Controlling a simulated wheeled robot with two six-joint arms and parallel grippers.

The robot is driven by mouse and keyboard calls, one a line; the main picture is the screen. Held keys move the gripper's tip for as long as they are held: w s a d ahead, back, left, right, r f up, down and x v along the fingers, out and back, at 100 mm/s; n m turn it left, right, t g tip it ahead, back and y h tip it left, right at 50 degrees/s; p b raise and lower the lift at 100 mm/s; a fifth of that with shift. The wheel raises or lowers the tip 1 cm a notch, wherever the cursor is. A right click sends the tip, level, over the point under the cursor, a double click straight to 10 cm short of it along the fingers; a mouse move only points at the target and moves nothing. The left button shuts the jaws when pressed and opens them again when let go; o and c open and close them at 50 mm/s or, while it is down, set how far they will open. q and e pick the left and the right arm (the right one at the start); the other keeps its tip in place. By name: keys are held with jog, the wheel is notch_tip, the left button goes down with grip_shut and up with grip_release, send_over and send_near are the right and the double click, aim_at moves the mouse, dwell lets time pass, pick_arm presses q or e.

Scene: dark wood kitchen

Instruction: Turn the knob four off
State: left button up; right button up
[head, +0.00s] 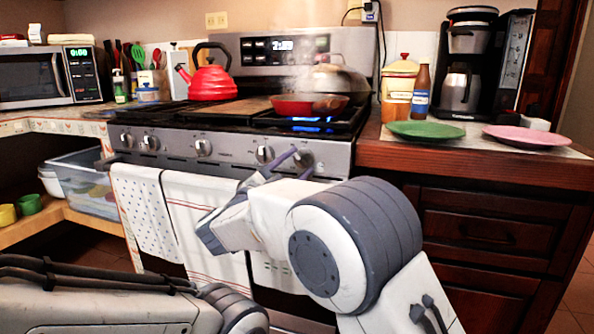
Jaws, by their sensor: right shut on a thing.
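The stove (230,160) has a row of several knobs along its front panel. The rightmost knob (306,153) is at my right gripper (303,163), whose thin dark fingers are closed around it. Another knob (264,154) is just left of the fingers, and a further knob (203,148) stands at the panel's middle. A blue flame (308,121) burns under the red pan (300,106) on the front right burner. My left arm shows at the lower left, but its gripper is out of view. The knob's exact turn angle is too small to tell.
A red kettle (208,79) stands on the back left of the stove. Towels (190,205) hang below the knobs, near my right arm. A green plate (426,131), pink plate (527,136) and coffee maker (463,70) are on the right counter (440,161).

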jog(key=m, duration=0.2)
jog(key=m+g, duration=0.1)
jog(key=m, duration=0.1)
jog(key=shift+a+g, duration=0.15)
jog(key=shift+g, duration=0.15)
jog(key=shift+r+m+g+y, duration=0.15)
jog(key=shift+m+g, duration=0.2)
jog(key=shift+m, duration=0.7)
jog(key=shift+m+g+y, duration=0.15)
jog(key=shift+m+g, duration=0.2)
jog(key=shift+m, duration=0.7)
jog(key=o, duration=1.4)
jog(key=shift+r, duration=0.1)
jog(key=shift+c, duration=0.2)
jog(key=p+v, duration=0.2)
jog(key=v, duration=0.8)
jog(key=shift+s+a+p, duration=0.2)
jog(key=shift+p, duration=0.15)
